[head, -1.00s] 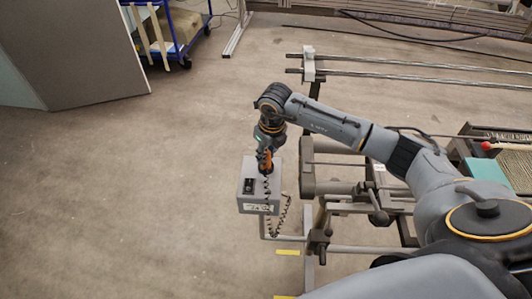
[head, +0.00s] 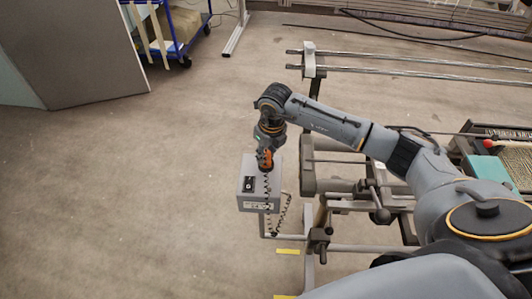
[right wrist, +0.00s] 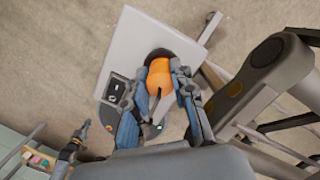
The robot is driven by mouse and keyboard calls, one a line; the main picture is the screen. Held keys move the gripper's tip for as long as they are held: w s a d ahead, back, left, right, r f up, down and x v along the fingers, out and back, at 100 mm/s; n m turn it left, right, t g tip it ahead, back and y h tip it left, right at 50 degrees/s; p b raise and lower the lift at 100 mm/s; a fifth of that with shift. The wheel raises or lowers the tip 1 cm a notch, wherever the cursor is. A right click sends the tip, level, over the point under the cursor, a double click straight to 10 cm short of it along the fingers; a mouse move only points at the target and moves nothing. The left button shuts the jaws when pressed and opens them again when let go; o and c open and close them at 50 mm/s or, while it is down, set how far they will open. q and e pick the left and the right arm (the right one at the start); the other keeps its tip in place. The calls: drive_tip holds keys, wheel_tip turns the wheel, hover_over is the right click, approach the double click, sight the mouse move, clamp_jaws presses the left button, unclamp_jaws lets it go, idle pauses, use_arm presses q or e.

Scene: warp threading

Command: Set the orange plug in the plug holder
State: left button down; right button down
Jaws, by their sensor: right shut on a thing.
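The orange plug (head: 265,158) is between the fingers of my right gripper (head: 268,151), at the top of a grey box (head: 258,203). In the right wrist view the orange plug (right wrist: 159,78) shows between the two fingers of my right gripper (right wrist: 160,88), which are shut on it. A dark round opening (right wrist: 160,53), likely the plug holder, shows around the plug's far side on the box's top face (right wrist: 135,47). How deep the plug sits is hidden. A black coiled cord (head: 267,196) hangs from the plug.
The box has a black switch panel (head: 249,184) and stands by a metal frame with rails (head: 370,249) on its right. Long steel bars (head: 420,67) run at the back right. A blue cart (head: 180,30) stands far back. The floor on the left is clear.

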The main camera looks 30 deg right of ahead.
idle(0.4)
drive_tip(key=c, duration=1)
unclamp_jaws()
drive_tip(key=shift+c, duration=0.2)
drive_tip(key=shift+r, duration=0.15)
wheel_tip(320, 180, up, 12)
drive_tip(key=s, duration=0.2)
drive_tip(key=shift+d+f, duration=0.2)
drive_tip(key=shift+d, duration=0.05)
